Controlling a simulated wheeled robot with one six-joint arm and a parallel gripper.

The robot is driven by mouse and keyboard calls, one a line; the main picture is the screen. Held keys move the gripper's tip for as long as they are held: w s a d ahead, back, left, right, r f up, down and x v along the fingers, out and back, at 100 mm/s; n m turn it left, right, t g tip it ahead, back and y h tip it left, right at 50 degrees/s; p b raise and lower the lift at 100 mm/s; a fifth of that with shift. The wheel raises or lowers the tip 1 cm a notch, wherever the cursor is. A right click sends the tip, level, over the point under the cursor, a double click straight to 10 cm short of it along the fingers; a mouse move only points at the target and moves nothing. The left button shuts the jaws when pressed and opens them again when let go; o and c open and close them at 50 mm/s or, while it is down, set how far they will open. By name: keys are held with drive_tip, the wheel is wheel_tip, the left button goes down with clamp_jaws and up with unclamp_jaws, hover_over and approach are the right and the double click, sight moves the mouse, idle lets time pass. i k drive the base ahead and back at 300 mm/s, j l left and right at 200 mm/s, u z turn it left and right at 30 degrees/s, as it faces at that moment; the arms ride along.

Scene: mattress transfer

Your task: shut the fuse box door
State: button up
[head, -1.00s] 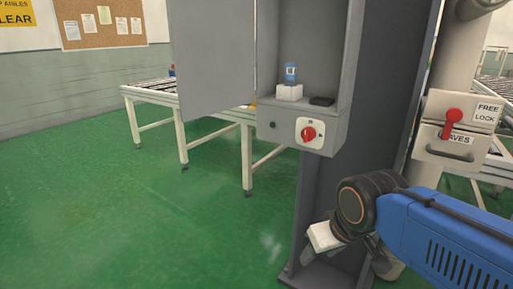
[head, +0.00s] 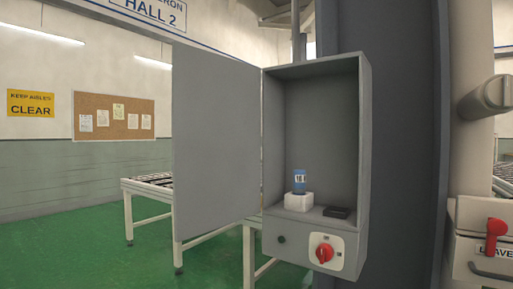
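The grey fuse box (head: 366,160) is mounted on a dark grey column in the head view. Its door (head: 216,145) is a flat grey panel hinged on the box's left edge, and it stands wide open to the left. Inside the box are a blue fuse (head: 299,180) upright in a white holder (head: 298,202) and a small black block (head: 338,212). Below the opening, the box front has a red rotary switch (head: 324,252) on a white plate and a dark round knob (head: 281,239). My gripper is not in view.
The dark column (head: 405,150) stands right behind the box. A lever unit with a red handle (head: 495,230) is at the right edge. A roller conveyor (head: 148,186) stands behind the door at left. Green floor (head: 70,245) is clear at the lower left.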

sight(216, 102)
drive_tip(key=i+j+z, duration=0.15)
drive_tip(key=j, duration=0.2)
drive_tip(key=i+j+z, duration=0.35)
drive_tip(key=j, duration=0.35)
drive_tip(key=i+j+z, duration=0.15)
drive_tip(key=j, duration=0.2)
drive_tip(key=i+j, duration=0.1)
drive_tip(key=j, duration=0.3)
drive_tip(key=i+j, duration=0.1)
drive_tip(key=j, duration=0.25)
drive_tip(key=i+j, duration=0.1)
drive_tip(key=j, duration=0.3)
drive_tip(key=k+z, duration=0.1)
drive_tip(key=z, duration=0.25)
drive_tip(key=k+j+z, duration=0.1)
drive_tip(key=z, duration=0.2)
drive_tip(key=k+j+z, duration=0.1)
drive_tip(key=k+z, duration=0.25)
drive_tip(key=k+j+z, duration=0.1)
drive_tip(key=z, duration=0.2)
drive_tip(key=k+l, duration=0.05)
